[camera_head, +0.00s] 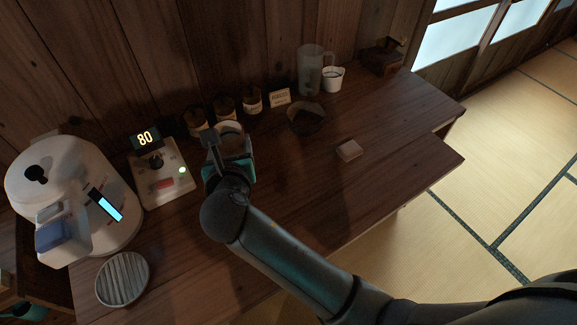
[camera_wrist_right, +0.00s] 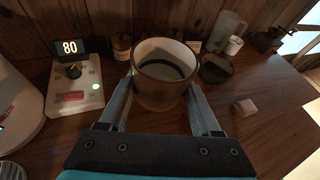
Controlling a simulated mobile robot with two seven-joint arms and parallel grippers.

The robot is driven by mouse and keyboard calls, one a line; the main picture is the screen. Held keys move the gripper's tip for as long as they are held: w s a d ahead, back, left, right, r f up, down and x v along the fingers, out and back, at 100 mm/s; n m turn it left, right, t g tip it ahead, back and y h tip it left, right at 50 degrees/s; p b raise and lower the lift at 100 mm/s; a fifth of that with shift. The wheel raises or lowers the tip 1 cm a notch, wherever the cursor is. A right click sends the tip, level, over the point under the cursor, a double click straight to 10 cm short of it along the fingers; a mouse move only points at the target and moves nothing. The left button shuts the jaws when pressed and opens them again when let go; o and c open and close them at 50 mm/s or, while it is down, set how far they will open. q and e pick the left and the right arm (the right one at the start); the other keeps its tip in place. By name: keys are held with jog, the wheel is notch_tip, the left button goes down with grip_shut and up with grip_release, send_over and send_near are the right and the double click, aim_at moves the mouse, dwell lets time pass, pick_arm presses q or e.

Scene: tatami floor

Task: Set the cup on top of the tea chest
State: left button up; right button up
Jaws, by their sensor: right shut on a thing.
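The cup (camera_head: 230,129) is brown with a pale inside, and it is upright. My right gripper (camera_head: 230,146) is shut on it, with one finger on each side. In the right wrist view the cup (camera_wrist_right: 163,90) sits between the two fingers and its open top shows. I cannot tell whether its base touches the table. A small dark wooden box (camera_head: 384,60) at the back right looks like the tea chest. It stands well to the right of the cup and also shows in the wrist view (camera_wrist_right: 266,40). A teal and black piece at the lower left edge may be my left gripper.
Several jars (camera_head: 224,106), a small sign (camera_head: 280,96), a dark bowl (camera_head: 305,118), a clear pitcher (camera_head: 309,72) and a white cup (camera_head: 333,79) line the back. A small block (camera_head: 349,150) lies right.

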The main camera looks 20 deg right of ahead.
notch_tip(320, 180, down, 15)
jog(key=b, duration=0.6)
jog(key=shift+d, duration=0.1)
jog(key=shift+f+b, duration=1.45)
jog(key=shift+f, duration=1.05)
jog(key=o, duration=1.5)
jog(key=shift+f, duration=0.1)
